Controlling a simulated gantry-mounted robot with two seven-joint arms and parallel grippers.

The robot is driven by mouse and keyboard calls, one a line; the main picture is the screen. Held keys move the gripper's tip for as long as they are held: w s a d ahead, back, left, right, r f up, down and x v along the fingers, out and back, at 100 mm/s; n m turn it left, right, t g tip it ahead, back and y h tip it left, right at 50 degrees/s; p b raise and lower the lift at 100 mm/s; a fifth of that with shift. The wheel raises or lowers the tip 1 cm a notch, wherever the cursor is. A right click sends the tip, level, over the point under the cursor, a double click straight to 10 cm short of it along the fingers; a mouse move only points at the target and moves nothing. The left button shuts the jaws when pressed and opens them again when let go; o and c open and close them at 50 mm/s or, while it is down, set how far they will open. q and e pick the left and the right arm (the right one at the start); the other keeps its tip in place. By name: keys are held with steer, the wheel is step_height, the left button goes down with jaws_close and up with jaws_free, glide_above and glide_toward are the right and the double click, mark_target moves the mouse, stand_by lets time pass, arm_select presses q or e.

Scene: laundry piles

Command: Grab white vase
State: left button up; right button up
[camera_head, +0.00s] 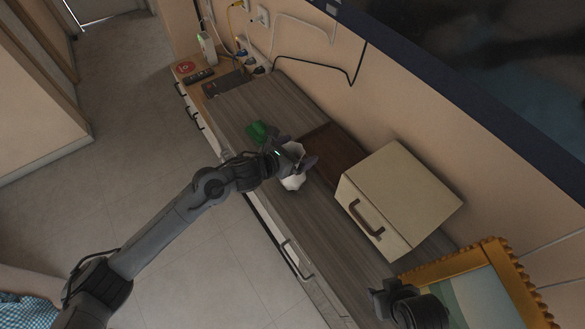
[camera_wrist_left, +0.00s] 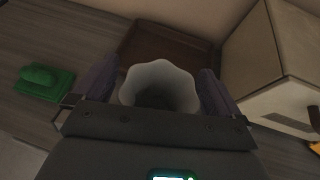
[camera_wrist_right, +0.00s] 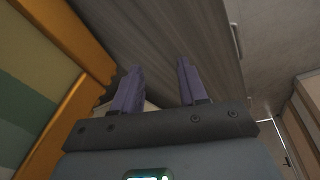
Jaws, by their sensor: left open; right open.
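The white vase (camera_head: 292,181) stands on the wooden cabinet top, partly hidden behind my left gripper (camera_head: 297,160) in the head view. In the left wrist view the vase (camera_wrist_left: 158,84) shows its wavy, flared rim and dark opening between the two fingers of my left gripper (camera_wrist_left: 158,95). Those fingers are open, one on each side of the vase; whether they touch it I cannot tell. My right gripper (camera_wrist_right: 158,88) is open and empty, over the near right end of the cabinet. It shows only partly in the head view (camera_head: 385,296).
A green object (camera_head: 257,131) lies beyond the vase. A brown tray (camera_head: 333,150) and a cream box with a dark handle (camera_head: 400,190) lie to its right. A gold-framed picture (camera_head: 480,290) stands near my right gripper. The wall and a dark screen (camera_head: 500,60) bound the back.

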arm_select(q)
steer(key=shift+c, duration=0.4)
steer(key=c, duration=1.4)
steer(key=shift+r, duration=0.1)
jaws_close()
